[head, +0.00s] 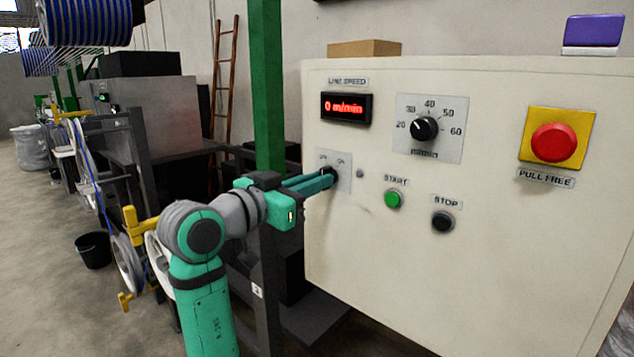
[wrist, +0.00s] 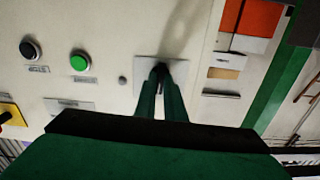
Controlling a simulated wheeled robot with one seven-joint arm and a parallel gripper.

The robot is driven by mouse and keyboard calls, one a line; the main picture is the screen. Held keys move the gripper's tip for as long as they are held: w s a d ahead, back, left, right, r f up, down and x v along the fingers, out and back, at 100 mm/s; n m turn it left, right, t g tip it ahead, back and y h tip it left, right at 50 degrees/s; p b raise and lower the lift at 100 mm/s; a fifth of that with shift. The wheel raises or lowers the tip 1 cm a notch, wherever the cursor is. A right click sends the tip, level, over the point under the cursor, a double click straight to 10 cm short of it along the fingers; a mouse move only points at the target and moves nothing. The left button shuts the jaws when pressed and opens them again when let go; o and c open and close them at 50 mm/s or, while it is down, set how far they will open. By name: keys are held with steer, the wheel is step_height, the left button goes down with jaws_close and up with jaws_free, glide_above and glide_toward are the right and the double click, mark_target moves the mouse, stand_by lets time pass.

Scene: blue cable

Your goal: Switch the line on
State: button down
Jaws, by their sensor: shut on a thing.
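The control panel (head: 470,270) is a cream box facing my arm. My gripper (head: 328,177) is at the small plate (head: 344,182) on its left side, fingers shut on a dark rotary switch. In the wrist view the green fingers (wrist: 160,90) close around the black switch (wrist: 160,70) on its plate; the fingers partly hide the switch. Its exact angle is hard to read. The line speed display (head: 346,107) shows a red "0 m/min". The green START button (head: 393,198) and black STOP button (head: 442,220) are to the right of the switch.
A speed dial (head: 424,129) and a red emergency button (head: 554,142) on a yellow plate, labelled "PULL FREE", are higher on the panel. A green post (head: 267,90) stands behind my arm, near the panel's left edge. Reels and a black bucket (head: 93,250) are at left.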

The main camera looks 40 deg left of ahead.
steer(key=m, duration=0.5)
steer(key=shift+w, duration=0.1)
stand_by(0.6)
steer(key=c, duration=1.8)
jaws_free()
steer(key=shift+c, duration=0.2)
steer(key=shift+s, duration=0.2)
steer(key=s, duration=1)
steer(key=shift+s+a, duration=0.25)
steer(key=shift+a, duration=0.1)
steer(key=shift+s+a, duration=0.15)
